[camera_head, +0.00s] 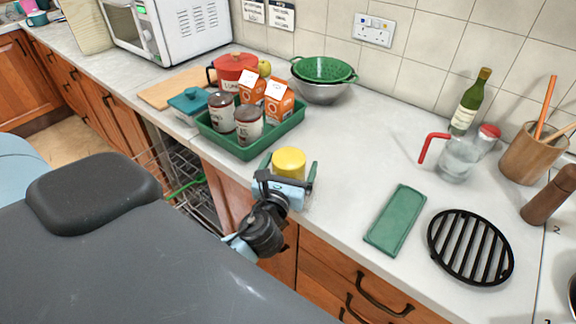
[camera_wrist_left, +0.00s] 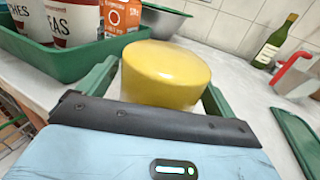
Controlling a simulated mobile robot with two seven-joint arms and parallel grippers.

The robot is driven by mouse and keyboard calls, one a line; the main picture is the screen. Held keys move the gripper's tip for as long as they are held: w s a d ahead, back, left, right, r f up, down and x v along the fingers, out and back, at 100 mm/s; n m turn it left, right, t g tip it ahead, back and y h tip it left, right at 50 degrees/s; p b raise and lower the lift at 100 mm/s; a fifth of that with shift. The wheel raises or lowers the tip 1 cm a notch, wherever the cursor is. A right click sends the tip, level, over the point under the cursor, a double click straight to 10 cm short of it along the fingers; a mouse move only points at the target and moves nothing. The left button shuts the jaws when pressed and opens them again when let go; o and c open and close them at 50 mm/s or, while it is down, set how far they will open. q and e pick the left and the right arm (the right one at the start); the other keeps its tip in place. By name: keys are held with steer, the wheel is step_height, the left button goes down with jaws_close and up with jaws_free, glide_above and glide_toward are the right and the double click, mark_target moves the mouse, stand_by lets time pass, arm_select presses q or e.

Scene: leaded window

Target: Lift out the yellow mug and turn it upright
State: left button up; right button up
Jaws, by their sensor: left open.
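The yellow mug (camera_head: 289,160) is at the counter's front edge, with a closed, rounded face upward, so it looks upside down. No handle shows, and its lower part is hidden behind my gripper. My left gripper (camera_head: 291,168) is open, with its green fingers on either side of the mug. In the left wrist view, the mug (camera_wrist_left: 166,73) fills the space between the fingers, and slight gaps appear beside it. I cannot tell whether either finger touches it. My right gripper is not in view.
A green tray (camera_head: 278,141) with tins and cartons stands behind and left of the mug. An open dishwasher rack (camera_head: 190,185) is below the counter at left. A green cloth (camera_head: 396,219) and black trivet (camera_head: 470,247) lie to the right. Counter between mug and glass jug (camera_head: 458,160) is clear.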

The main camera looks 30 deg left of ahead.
mark_target(289, 157)
arm_select(q)
steer(key=c, duration=1.4)
steer(key=shift+o, duration=0.2)
steer(key=shift+r, duration=0.1)
